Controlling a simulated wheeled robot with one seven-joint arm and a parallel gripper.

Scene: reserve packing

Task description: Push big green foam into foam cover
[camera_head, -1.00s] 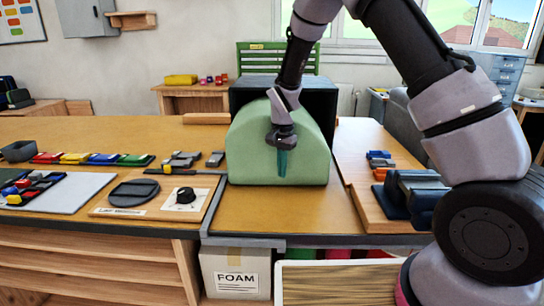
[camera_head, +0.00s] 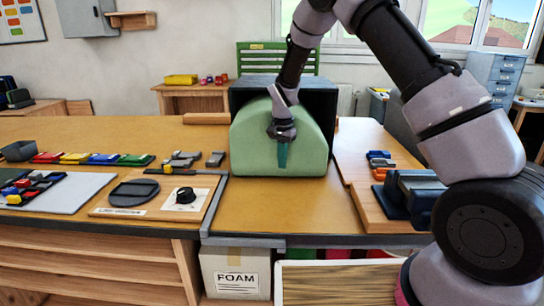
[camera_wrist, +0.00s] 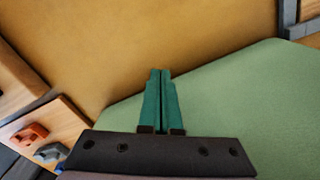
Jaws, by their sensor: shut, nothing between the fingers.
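The big green foam (camera_head: 255,150) is a block with a rounded top. It sits upright on the wooden table, in front of the dark foam cover (camera_head: 315,100), a box open toward me. The foam's back part appears to be inside the cover; how deep is hidden. My gripper (camera_head: 283,166) points down at the foam's front face, its teal fingers together and empty. In the wrist view the shut fingers (camera_wrist: 161,75) lie beside the green foam (camera_wrist: 240,105). I cannot tell for sure whether they touch it.
A board with a dark disc (camera_head: 134,192) and a black knob (camera_head: 186,196) lies left of the foam. A blue clamp-like block (camera_head: 410,190) stands at right. The table (camera_head: 270,208) in front of the foam is clear.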

